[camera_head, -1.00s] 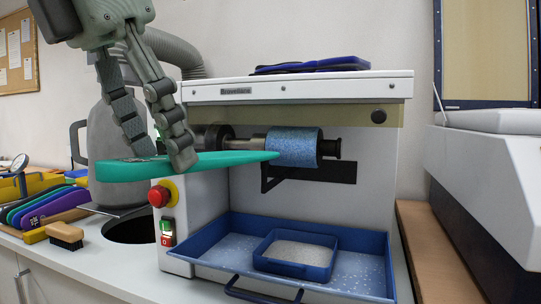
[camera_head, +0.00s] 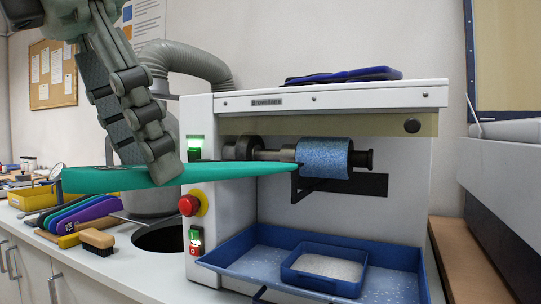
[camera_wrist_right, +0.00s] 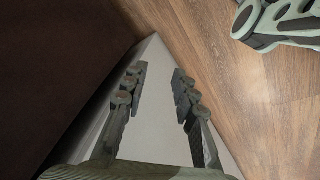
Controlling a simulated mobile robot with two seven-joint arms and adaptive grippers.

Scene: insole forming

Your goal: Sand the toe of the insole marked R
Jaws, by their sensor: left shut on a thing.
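A green insole (camera_head: 225,171) is held roughly level by my left gripper (camera_head: 160,172), whose fingers are shut on it near its left half. Its thin right tip is at the left end of the blue sanding drum (camera_head: 324,158) on the machine. I cannot tell whether the tip touches the drum. No R mark can be read on the insole. My right gripper (camera_wrist_right: 158,90) shows in the right wrist view, with its fingers apart and nothing between them.
The sanding machine (camera_head: 330,101) has a red stop button (camera_head: 189,205) and a blue tray (camera_head: 405,257) below the drum. Coloured insoles (camera_head: 92,211) and a brush (camera_head: 97,241) lie at left. A grey hose (camera_head: 190,60) runs behind.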

